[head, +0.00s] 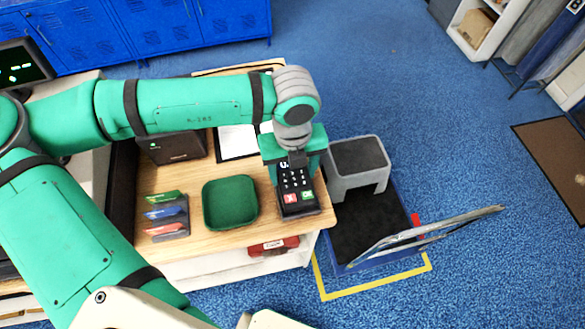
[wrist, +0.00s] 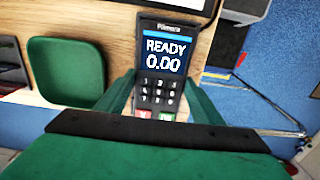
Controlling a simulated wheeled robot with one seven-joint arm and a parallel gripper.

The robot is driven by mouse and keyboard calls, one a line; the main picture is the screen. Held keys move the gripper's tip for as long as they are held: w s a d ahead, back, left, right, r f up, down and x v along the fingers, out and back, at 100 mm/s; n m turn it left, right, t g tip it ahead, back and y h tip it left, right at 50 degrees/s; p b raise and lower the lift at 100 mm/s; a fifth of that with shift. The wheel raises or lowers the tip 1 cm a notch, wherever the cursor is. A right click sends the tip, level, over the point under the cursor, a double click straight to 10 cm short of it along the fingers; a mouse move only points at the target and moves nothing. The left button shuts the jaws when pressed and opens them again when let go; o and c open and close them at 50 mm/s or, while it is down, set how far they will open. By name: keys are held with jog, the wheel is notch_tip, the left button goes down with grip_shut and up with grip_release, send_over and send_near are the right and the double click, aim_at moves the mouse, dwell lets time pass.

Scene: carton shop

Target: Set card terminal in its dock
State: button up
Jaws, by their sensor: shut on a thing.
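The card terminal (head: 295,181) is black, with a keypad and red and green keys, near the right end of the wooden counter in the head view. My gripper (head: 292,160) is shut on it from above. In the wrist view the terminal (wrist: 162,60) stands between my green fingers, and its lit screen reads READY 0.00. A dark base (head: 301,211) shows at the terminal's lower end and may be the dock. I cannot tell whether the terminal is seated in it or just above it. The fingertips are partly hidden.
On the counter (head: 218,248) lie a green tray (head: 230,203), a card rack (head: 166,216), a dark box (head: 177,148) and a clipboard (head: 238,143). A grey step stool (head: 357,167) and a dark-floored platform with a leaning panel (head: 425,236) stand right of the counter.

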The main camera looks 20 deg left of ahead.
dwell(0.7)
jog(key=o, duration=1)
jog(key=shift+c, duration=0.2)
jog(key=shift+r, duration=0.1)
notch_tip(320, 180, up, 11)
jog(key=shift+f, duration=0.2)
